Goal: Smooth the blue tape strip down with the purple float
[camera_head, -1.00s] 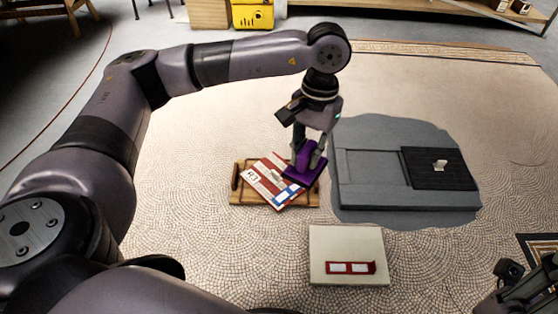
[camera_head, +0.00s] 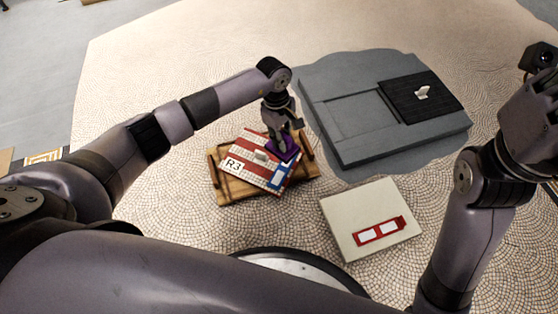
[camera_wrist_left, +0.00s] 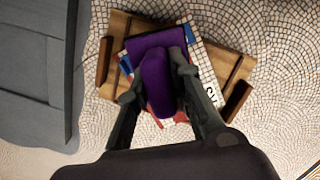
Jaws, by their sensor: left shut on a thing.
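The purple float (camera_head: 288,151) is at the upper right part of the red and white panel marked R3 (camera_head: 246,150). My left gripper (camera_head: 277,143) is shut on its handle. In the left wrist view, the fingers (camera_wrist_left: 180,85) flank the upright purple handle (camera_wrist_left: 157,80) above the flat plate. Contact between plate and panel is unclear. The blue tape strip (camera_head: 280,176) lies at the panel's right edge, just below the float, partly covered. Blue also shows beside the float plate in the wrist view (camera_wrist_left: 126,64). My right gripper is at the right edge; its fingers are cut off.
The panel lies askew on a wooden tray (camera_head: 234,194) with raised side bars. A grey slab (camera_head: 350,128) with a black panel (camera_head: 440,102) is to the right. A pale board (camera_head: 345,212) with a red-framed piece (camera_head: 380,231) is in front. Mosaic floor lies between.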

